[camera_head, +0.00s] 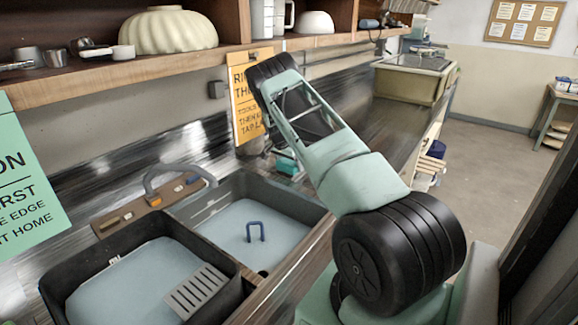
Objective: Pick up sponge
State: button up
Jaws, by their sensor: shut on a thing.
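My mint-green arm rises from the lower right, bends at a black joint near the yellow notice and comes down behind its own link. My gripper (272,140) shows only as dark parts beside that link, above the counter behind the right basin; its fingertips are mostly hidden. A small teal block (287,166) with a pale lower edge, which looks like the sponge, shows just below it, partly covered by my arm. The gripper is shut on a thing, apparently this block. I cannot tell whether the block touches the counter.
A double sink stands in front, its left basin (62,276) and right basin (318,208) both holding pale blue liquid. A grey tap (180,168) stands behind it. A wooden shelf (150,80) with bowls overhangs the counter. Bare metal counter (385,125) runs off to the right.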

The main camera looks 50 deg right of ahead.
aim_at(289, 161)
jog(key=shift+r, duration=0.1)
notch_tip(289, 161, up, 10)
jog(key=b, duration=0.3)
jog(key=shift+o, duration=0.5)
